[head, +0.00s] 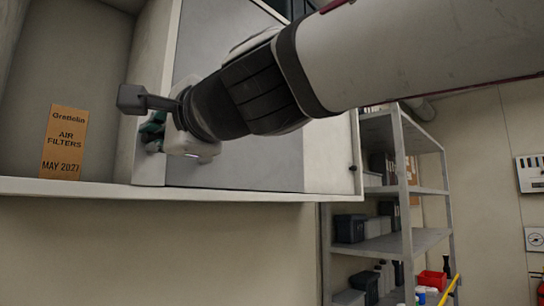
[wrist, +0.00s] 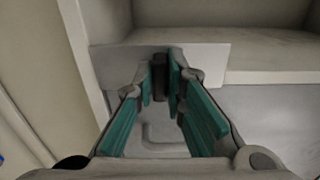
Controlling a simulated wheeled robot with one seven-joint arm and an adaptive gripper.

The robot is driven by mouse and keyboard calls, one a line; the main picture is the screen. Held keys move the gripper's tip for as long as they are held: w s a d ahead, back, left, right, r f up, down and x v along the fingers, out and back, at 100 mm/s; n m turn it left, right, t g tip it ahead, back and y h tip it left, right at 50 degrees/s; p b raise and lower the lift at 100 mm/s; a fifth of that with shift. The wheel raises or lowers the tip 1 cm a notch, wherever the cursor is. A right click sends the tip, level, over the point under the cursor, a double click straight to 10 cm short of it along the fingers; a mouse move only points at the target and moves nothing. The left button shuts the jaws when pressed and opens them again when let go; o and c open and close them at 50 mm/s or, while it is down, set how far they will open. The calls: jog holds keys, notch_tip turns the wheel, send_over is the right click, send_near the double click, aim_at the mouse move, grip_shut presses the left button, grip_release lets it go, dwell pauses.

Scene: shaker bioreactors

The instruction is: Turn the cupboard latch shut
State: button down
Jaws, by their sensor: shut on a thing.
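The cupboard (head: 160,190) is a pale wall unit with an open compartment at the left and a grey front panel (head: 255,165) to its right. My gripper (head: 153,132) is at the upright between them, seen from the side. In the wrist view, my gripper's teal fingers (wrist: 161,80) close on a small dark upright piece, the latch (wrist: 160,89), in front of a pale plate (wrist: 212,62). The fingertips cover part of the latch. In the head view my gripper and arm hide the latch, and I cannot tell how far it is turned.
A small dark knob (head: 352,167) is at the cupboard's right edge. A grey shelf rack (head: 405,240) with dark boxes stands at the right. The wall below the cupboard is bare.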

jog(key=shift+f+n, duration=0.1)
jog(key=shift+n, duration=0.2)
jog(key=c, duration=1.6)
grip_release()
jog(key=shift+c, duration=0.2)
jog(key=v, duration=1.2)
